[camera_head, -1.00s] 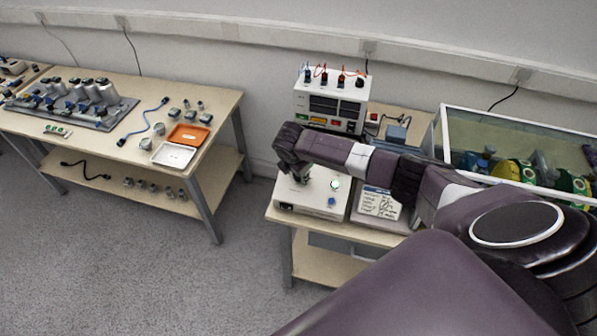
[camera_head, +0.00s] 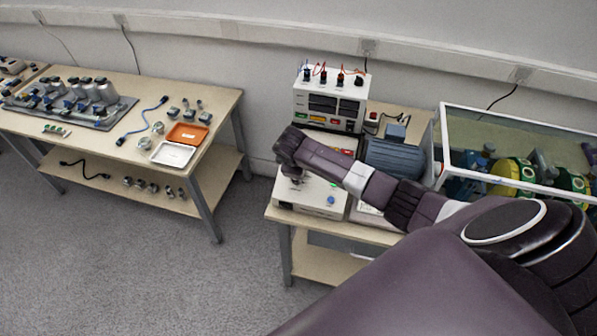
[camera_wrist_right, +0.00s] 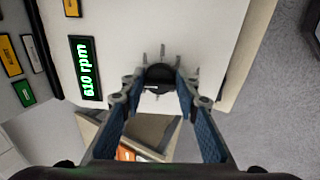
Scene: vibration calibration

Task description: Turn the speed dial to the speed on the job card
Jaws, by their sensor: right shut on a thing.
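The black speed dial (camera_wrist_right: 160,78) shows in the right wrist view, on the pale face of the white control box (camera_head: 284,199), with tick marks around it. A pointer mark on it is hard to read. My right gripper (camera_wrist_right: 160,88) has its two blue-padded fingers shut on the dial from both sides. In the head view my right gripper (camera_head: 295,175) is over the left part of the box, and the dial is hidden there. The green display (camera_wrist_right: 85,68) reads 610 rpm. The job card (camera_head: 367,212) is mostly hidden behind my right arm. My left gripper is not in view.
A white instrument (camera_head: 331,100) with dark displays and coloured leads stands behind the box. A blue-grey motor (camera_head: 392,157) lies to its right, near a glass-sided enclosure (camera_head: 515,150). A second table (camera_head: 95,155) with parts and trays stands at the left.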

